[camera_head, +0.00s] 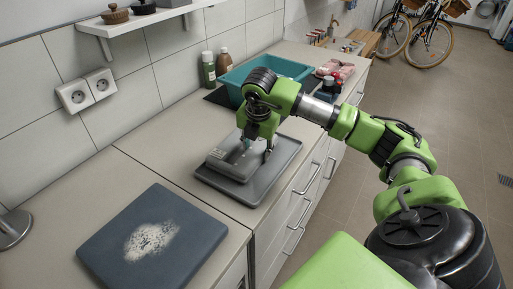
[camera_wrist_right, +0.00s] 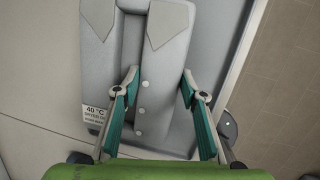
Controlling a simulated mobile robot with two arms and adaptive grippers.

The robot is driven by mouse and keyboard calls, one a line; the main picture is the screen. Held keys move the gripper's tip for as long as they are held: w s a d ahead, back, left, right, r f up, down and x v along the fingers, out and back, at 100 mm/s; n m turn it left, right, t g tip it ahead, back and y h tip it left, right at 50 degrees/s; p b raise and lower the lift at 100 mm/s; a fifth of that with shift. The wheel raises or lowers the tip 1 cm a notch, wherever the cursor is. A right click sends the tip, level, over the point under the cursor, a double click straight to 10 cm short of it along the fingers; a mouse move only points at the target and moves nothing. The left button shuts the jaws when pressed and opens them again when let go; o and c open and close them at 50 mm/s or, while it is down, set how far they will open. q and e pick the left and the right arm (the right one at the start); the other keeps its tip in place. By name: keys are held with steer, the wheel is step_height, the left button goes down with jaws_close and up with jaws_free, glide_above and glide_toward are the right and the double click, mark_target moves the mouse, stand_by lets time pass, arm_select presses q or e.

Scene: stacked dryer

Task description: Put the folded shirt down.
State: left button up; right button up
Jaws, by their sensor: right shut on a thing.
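The folded shirt (camera_head: 232,167) is a grey, flat bundle at the grey tray (camera_head: 262,189) on the counter. In the right wrist view the shirt (camera_wrist_right: 166,70) shows its collar points, a front strip with buttons, and a white label reading 40 °C. My right gripper (camera_head: 256,149) is above the shirt with its fingers down. In the right wrist view the teal-padded fingers (camera_wrist_right: 160,105) are on both sides of the button strip, shut on the shirt. I cannot tell whether the shirt touches the tray's floor. My left gripper is not in view.
A dark blue board (camera_head: 190,243) with a pale powdery patch lies in front on the counter. A teal basin (camera_head: 285,67) stands behind the tray, with bottles (camera_head: 209,70) at the wall. Drawers with handles line the counter's right edge. Bare counter (camera_head: 160,150) lies left of the tray.

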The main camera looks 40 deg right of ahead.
steer(key=shift+f, duration=0.15)
steer(key=o, duration=1.5)
steer(key=b+v, duration=0.2)
steer(key=v, duration=1)
